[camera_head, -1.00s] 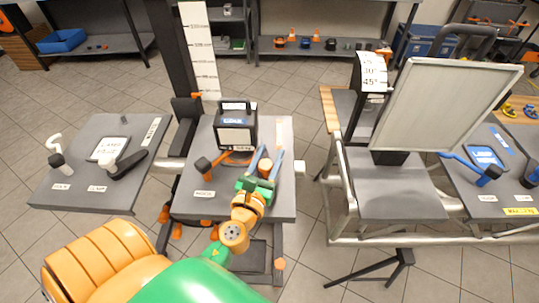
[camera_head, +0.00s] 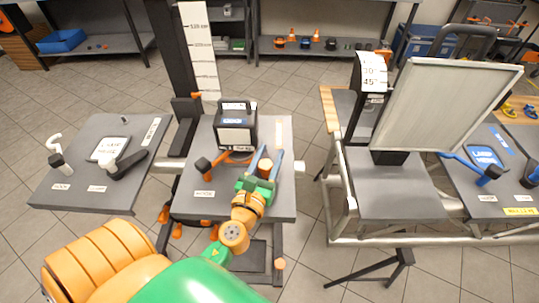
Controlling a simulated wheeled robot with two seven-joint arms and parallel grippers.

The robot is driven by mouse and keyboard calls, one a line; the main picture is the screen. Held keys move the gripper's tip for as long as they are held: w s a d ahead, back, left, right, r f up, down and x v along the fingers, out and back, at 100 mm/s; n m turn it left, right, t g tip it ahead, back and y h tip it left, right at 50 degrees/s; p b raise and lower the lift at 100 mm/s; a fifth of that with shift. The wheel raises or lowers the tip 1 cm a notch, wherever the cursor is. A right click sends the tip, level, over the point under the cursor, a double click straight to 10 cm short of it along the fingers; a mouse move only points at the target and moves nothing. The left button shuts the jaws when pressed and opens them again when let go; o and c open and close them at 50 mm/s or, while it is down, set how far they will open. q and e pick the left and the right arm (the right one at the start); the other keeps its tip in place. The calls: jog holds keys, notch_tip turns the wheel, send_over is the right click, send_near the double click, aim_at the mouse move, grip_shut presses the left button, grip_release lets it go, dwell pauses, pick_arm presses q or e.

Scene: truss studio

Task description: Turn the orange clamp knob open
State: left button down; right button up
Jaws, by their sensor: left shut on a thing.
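My left gripper (camera_head: 270,160) reaches over the right part of the middle grey table (camera_head: 232,205). Its two blue-grey fingers are shut on the orange clamp knob (camera_head: 265,168), which shows as a small orange round shape between them. The green wrist hides the clamp below the knob, so how far it is turned cannot be seen. My right gripper is not in view.
A black boxy device (camera_head: 236,125) stands behind the gripper on the same table. A black knob with an orange lever (camera_head: 204,166) is to the left. A tilted white panel (camera_head: 440,105) stands on the right, a side table (camera_head: 75,190) on the left.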

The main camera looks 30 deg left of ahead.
pick_arm(q)
jog(key=shift+m+h, duration=0.3)
jog(key=shift+h, duration=0.1)
jog(key=m+h, duration=0.2)
jog(key=shift+d+f+t+h+b, duration=0.1)
jog(key=shift+d+t+h+b, duration=0.2)
jog(key=shift+h+b, duration=0.1)
jog(key=m+h, duration=0.1)
jog(key=h+b, duration=0.1)
jog(key=shift+d+f+m+h, duration=0.2)
jog(key=shift+d+m+h, duration=0.05)
jog(key=shift+m+h, duration=0.15)
jog(key=m+g+h+b, duration=0.1)
jog(key=m+h+b, duration=0.1)
jog(key=h+b, duration=0.1)
jog(key=d+m+g+h+b, duration=0.1)
jog(key=m+h+b, duration=0.1)
jog(key=h+b, duration=0.1)
jog(key=shift+s+h, duration=0.15)
jog(key=shift+h, duration=0.35)
jog(key=shift+s+d+r+m+g+h+b, duration=0.15)
jog(key=shift+m+g+h+b, duration=0.3)
jog(key=shift+b, duration=0.25)
jog(key=shift+d+r+m+g+h+b, duration=0.1)
jog(key=shift+m+g+h+b, duration=0.25)
jog(key=shift+m+h+b, duration=0.3)
jog(key=c, duration=0.7)
grip_release()
jog(key=shift+o, duration=0.2)
jog(key=shift+r, duration=0.1)
